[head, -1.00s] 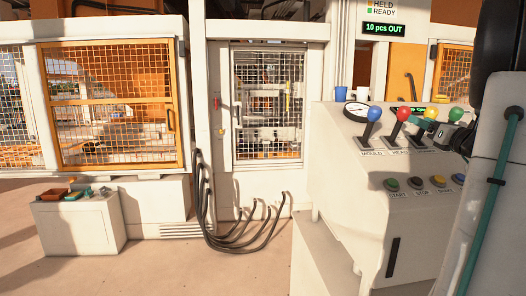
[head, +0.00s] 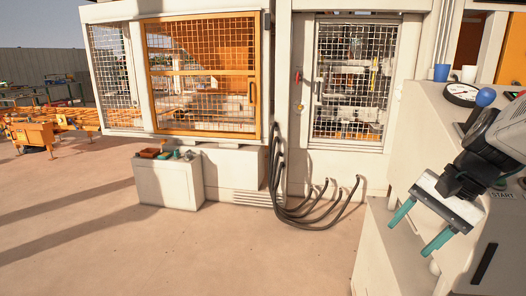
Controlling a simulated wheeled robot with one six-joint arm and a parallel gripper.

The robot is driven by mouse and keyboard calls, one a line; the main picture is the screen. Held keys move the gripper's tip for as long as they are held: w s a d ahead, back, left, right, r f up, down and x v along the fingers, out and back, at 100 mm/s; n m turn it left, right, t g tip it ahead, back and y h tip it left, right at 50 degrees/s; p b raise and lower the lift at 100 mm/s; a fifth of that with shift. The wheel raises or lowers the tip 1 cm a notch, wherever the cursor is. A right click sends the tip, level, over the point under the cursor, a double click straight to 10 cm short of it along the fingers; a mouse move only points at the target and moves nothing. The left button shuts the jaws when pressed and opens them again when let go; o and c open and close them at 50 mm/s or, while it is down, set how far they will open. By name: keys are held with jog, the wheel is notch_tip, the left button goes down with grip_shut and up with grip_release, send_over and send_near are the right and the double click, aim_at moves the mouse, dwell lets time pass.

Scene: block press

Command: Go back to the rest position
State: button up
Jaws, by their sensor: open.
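My gripper (head: 421,230) is in the right part of the head view, in front of the white control console (head: 424,118). Its two teal fingers point down and to the left, spread apart with nothing between them. The blue-knobbed lever (head: 484,98) stands on the console top just above my wrist. A button label reading START shows to the right of the gripper. My arm hides most of the other levers and buttons.
An orange mesh door (head: 203,78) and a narrower mesh door (head: 353,82) stand shut behind. Black hoses (head: 281,180) loop to the floor. A low white box (head: 168,182) stands at left. Orange equipment (head: 45,130) is further left. The floor in front is clear.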

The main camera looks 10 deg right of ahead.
jog(key=s+a+n+g+h, duration=0.1)
jog(key=s+a+n+h, duration=0.3)
jog(key=s+a+n, duration=0.4)
jog(key=a+n, duration=0.2)
jog(key=n, duration=0.1)
jog(key=shift+s+a+f, duration=0.15)
jog(key=shift+s+a, duration=0.05)
